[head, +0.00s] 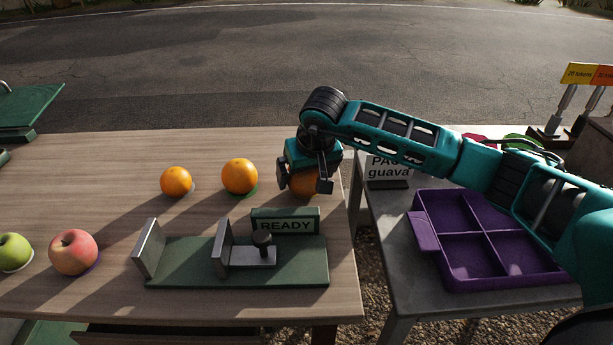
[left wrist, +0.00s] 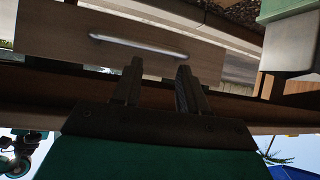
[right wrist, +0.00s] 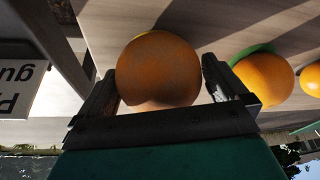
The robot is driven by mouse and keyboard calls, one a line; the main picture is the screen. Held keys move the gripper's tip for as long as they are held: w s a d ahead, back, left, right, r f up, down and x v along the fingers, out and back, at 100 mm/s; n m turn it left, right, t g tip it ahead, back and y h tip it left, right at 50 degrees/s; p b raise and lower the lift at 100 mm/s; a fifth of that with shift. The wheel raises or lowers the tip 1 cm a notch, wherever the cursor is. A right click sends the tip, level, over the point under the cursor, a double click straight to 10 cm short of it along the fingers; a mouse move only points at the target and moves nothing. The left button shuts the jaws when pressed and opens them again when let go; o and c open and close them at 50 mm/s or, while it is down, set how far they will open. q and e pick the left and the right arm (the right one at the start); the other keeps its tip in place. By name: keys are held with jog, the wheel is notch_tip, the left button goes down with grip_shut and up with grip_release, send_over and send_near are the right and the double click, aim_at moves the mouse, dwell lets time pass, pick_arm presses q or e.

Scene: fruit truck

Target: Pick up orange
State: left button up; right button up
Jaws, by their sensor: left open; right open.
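Three oranges stand in a row toward the back of the wooden table. The rightmost orange (head: 304,184) is partly hidden behind my right gripper (head: 304,187). In the right wrist view this orange (right wrist: 158,70) sits between the two open fingers of my right gripper (right wrist: 160,92); I cannot tell whether they touch it. The middle orange (head: 239,176) and the smaller left orange (head: 176,181) stand apart from the gripper. My left gripper (left wrist: 157,85) is open and empty, facing a drawer front with a metal handle (left wrist: 138,45); it is not in the head view.
A green stand with metal plates and a READY sign (head: 286,222) is on the table's front right. A red-yellow apple (head: 73,252) and a green apple (head: 13,252) are at left. A purple divided tray (head: 427,232) and a guava sign (head: 388,170) are on the grey side table.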

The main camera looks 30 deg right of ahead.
jog(key=c, duration=0.9)
jog(key=shift+c, duration=0.5)
jog(key=shift+r, duration=0.15)
